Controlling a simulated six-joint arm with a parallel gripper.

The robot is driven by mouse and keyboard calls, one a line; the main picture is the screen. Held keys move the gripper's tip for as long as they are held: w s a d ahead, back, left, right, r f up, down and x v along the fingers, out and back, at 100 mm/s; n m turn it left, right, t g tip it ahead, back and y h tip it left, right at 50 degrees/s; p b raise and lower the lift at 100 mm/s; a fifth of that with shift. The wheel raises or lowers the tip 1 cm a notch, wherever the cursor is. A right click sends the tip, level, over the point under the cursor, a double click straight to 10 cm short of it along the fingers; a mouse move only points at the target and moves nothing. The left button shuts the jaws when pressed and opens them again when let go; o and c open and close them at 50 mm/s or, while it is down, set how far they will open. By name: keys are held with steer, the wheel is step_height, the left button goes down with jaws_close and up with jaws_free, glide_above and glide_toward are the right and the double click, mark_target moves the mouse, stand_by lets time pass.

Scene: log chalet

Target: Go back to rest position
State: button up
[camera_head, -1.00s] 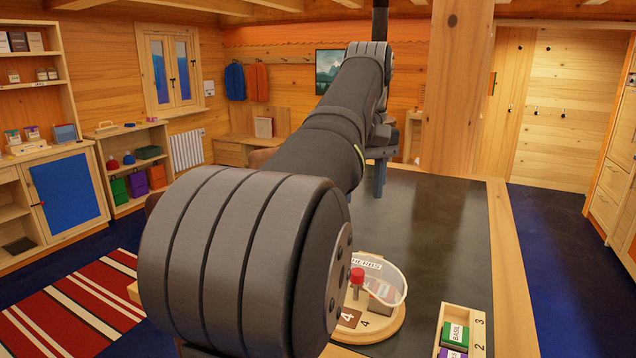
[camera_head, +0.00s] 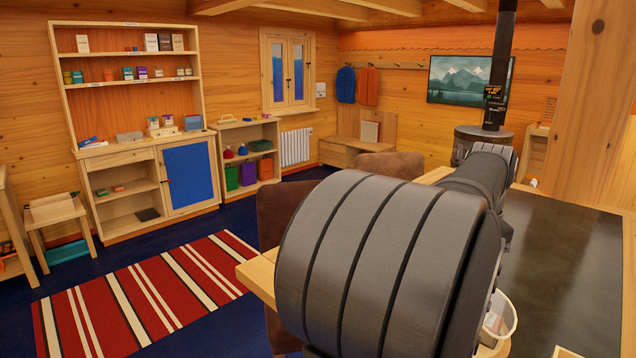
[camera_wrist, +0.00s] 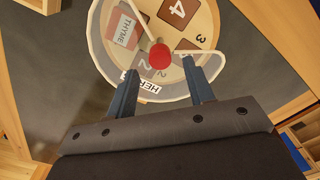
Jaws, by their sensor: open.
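My gripper (camera_wrist: 163,86) shows in the wrist view with its two dark blue fingers apart and nothing held between them. Beyond the fingertips is a round wooden turntable (camera_wrist: 205,22) with numbered patches and a red knob (camera_wrist: 159,56) at its middle. A clear-walled bin (camera_wrist: 98,42) with a "HERBS" label stands on it, and a "THYME" box (camera_wrist: 124,31) is inside. I cannot tell how far the fingers are above the turntable. In the head view my arm hides the gripper and most of the turntable; only part of the clear bin (camera_head: 508,318) shows.
The dark table top (camera_head: 560,265) is mostly clear right of my arm. A brown chair (camera_head: 285,215) stands at the table's left side. A striped rug (camera_head: 145,290), shelf unit (camera_head: 125,110) and blue-door cabinet (camera_head: 190,172) are farther left. A wooden post (camera_head: 592,115) rises at right.

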steer(key=shift+f, duration=1.7)
